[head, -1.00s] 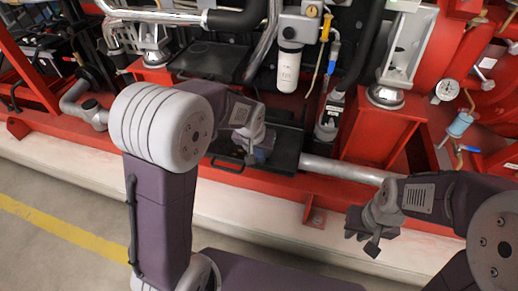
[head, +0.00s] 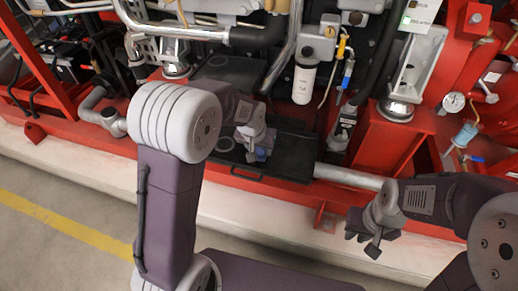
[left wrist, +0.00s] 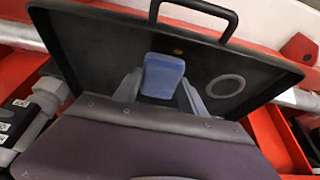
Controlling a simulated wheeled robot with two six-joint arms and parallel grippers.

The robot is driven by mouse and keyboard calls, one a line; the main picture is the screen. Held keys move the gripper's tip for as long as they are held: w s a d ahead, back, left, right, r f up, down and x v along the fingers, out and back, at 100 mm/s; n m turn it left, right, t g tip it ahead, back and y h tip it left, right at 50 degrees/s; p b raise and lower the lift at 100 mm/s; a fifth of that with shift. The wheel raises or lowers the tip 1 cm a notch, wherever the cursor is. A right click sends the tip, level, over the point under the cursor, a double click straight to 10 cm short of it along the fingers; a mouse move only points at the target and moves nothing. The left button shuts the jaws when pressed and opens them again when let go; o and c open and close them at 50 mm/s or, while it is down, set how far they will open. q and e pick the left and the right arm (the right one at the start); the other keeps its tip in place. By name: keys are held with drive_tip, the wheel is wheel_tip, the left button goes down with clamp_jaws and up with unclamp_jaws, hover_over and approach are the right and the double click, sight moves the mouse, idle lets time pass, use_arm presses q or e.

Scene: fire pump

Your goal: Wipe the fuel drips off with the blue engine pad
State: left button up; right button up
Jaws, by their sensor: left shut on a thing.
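My left gripper (left wrist: 160,92) is shut on the blue engine pad (left wrist: 163,75), which sits between its two grey fingers over the black tray (left wrist: 105,45). In the head view the gripper (head: 256,145) and a bit of the blue pad (head: 261,154) show over the tray (head: 297,158). I cannot tell whether the pad touches the tray floor. A small brownish spot (left wrist: 178,52) lies on the tray near the pad's far end. A pale ring mark (left wrist: 225,86) lies right of the pad. My right gripper (head: 366,235) hangs apart in front of the red frame; its finger gap is unclear.
The tray has a raised rim and a black handle (left wrist: 195,8). A white filter canister (head: 304,80) and hoses hang behind it. A grey pipe (head: 348,177) runs to its right. The floor (head: 75,200) in front is clear.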

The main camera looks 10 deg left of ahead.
sight(259, 150)
use_arm(q)
drive_tip(key=shift+r+p, duration=2.1)
drive_tip(key=shift+r, duration=0.15)
